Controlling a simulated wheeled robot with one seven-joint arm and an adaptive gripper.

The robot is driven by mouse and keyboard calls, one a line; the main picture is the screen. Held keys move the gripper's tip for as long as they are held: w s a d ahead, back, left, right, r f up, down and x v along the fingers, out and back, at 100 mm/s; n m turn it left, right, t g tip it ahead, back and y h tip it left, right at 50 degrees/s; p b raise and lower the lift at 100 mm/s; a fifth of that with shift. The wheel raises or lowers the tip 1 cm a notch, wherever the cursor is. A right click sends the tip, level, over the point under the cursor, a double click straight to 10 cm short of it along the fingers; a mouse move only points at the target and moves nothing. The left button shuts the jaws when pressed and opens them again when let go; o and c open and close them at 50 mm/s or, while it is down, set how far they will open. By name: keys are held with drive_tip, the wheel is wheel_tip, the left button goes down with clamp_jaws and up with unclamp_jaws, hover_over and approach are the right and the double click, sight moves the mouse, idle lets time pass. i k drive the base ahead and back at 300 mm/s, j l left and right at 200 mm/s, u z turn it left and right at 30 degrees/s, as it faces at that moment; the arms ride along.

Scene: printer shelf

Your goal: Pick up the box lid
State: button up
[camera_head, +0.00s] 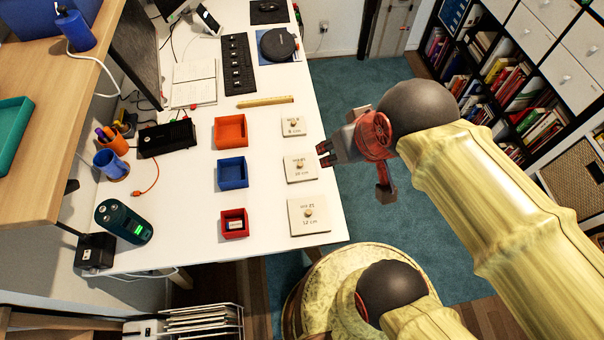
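Three pale square box lids with small round knobs lie flat on the white desk, in a column near its right edge. They are the far lid (293,132), the middle lid (300,175) and the near lid (309,228). Left of them stand three open boxes: an orange box (230,131), a blue box (232,173) and a small red box (234,223) with a small light item inside. My gripper (323,154) is just right of the middle lid, at the desk's right edge. Its fingers look apart, with nothing between them, and it holds no lid.
A wooden ruler (265,101), a black keyboard (237,64) and an open notebook (194,84) lie farther back. A dark handheld device (124,221), a black box (167,138) and pen cups (111,164) stand at the left. A bookshelf (520,70) stands at the right.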

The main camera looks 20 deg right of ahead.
sight(293, 126)
drive_tip(key=l, duration=0.35)
drive_tip(key=k+l+u, duration=0.1)
drive_tip(key=l, duration=0.2)
drive_tip(key=i+l+u, duration=0.1)
drive_tip(key=l+u, duration=0.25)
drive_tip(key=l, duration=0.5)
drive_tip(key=l+u, duration=0.3)
drive_tip(key=l, duration=0.55)
drive_tip(key=i+l+u, duration=0.55)
drive_tip(key=i+u, duration=0.15)
drive_tip(key=i, duration=0.4)
drive_tip(key=j, duration=0.1)
